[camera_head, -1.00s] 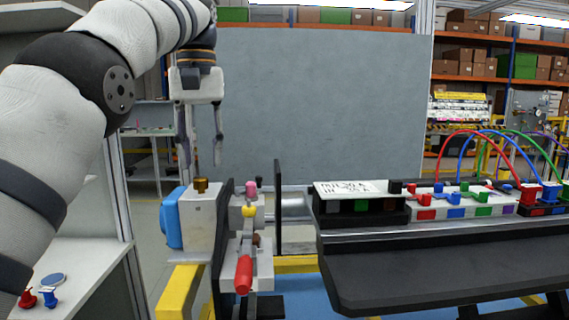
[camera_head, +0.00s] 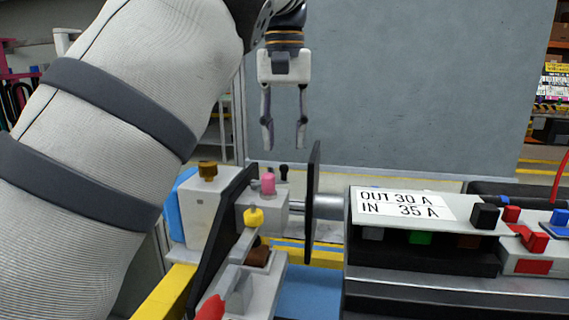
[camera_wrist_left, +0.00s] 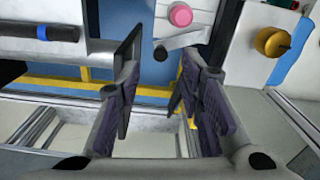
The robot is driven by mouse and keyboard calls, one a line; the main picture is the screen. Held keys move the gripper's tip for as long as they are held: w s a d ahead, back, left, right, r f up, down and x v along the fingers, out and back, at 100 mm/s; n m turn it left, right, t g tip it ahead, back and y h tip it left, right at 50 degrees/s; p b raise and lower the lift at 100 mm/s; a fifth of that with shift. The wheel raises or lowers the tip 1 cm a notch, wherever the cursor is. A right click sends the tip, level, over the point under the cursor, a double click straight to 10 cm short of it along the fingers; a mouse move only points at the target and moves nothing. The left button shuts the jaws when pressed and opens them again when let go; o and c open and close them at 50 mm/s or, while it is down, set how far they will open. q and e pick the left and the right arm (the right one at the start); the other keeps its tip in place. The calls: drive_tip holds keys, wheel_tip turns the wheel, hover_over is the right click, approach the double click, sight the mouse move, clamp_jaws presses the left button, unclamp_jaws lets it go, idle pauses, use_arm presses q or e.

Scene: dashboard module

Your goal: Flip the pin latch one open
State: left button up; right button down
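My left gripper (camera_head: 285,146) hangs fingers down above and behind the latch module, open and empty. In the left wrist view its two fingers (camera_wrist_left: 155,105) are well apart, with nothing between them but background. Below it a pink knob (camera_head: 268,183) stands on a grey block (camera_head: 272,212). In the wrist view the pink knob (camera_wrist_left: 180,14) is beyond the fingertips, beside a small grey lever (camera_wrist_left: 182,41) with a dark end. A yellow knob (camera_head: 253,217) tops another grey lever. None carries a label, so which is pin latch one is unclear. My right gripper is out of view.
A thin black plate (camera_head: 313,205) stands upright right of the pink knob. A brass knob (camera_head: 208,170) tops the white block at left. A red handle (camera_head: 211,308) is at the front. A labelled panel (camera_head: 405,205) with coloured switches lies right. A grey board stands behind.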

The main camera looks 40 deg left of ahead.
sight(284, 166)
use_arm(q)
wheel_tip(284, 166, down, 6)
drive_tip(key=shift+r, duration=0.1)
clamp_jaws()
drive_tip(key=n, duration=0.2)
drive_tip(key=a+n, duration=0.1)
drive_tip(key=n, duration=0.1)
drive_tip(key=w+a+n, duration=0.1)
drive_tip(key=shift+a+n, duration=0.25)
drive_tip(key=shift+n, duration=0.15)
unclamp_jaws()
